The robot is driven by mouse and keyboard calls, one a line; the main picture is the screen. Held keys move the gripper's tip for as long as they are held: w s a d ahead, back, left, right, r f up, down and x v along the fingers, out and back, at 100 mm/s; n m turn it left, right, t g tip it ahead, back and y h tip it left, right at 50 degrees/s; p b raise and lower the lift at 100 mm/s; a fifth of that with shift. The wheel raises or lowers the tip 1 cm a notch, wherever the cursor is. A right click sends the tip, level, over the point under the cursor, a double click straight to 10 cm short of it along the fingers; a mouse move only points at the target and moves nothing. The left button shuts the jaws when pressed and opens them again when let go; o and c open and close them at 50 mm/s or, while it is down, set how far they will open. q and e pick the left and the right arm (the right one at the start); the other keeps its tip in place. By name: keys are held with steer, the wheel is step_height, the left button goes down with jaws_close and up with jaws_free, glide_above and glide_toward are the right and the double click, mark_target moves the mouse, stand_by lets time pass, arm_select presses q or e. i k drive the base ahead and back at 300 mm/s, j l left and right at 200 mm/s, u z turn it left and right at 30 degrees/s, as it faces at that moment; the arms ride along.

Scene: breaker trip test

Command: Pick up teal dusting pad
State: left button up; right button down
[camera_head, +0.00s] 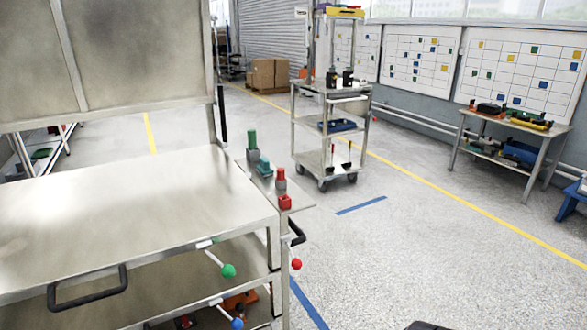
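A small teal item (263,165) stands on the narrow side shelf (300,207) at the right end of the metal workbench. It sits between a green-topped item (252,143) and a red-topped item (281,182). It is too small in view to tell for certain that it is the dusting pad. Neither of my grippers can be made out in this view. A dark shape shows at the bottom edge, cut off by the frame, and I cannot tell what it is.
The workbench top (120,205) is bare. A wheeled cart (325,165) stands beyond; a table (505,130) is at right. The floor at right is open.

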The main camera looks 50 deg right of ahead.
mark_target(264, 169)
steer(key=z, duration=1.5)
steer(key=u, duration=1.05)
steer(key=i+l, duration=0.1)
steer(key=l, duration=0.4)
steer(key=i+l+u, duration=0.15)
steer(key=l, duration=0.35)
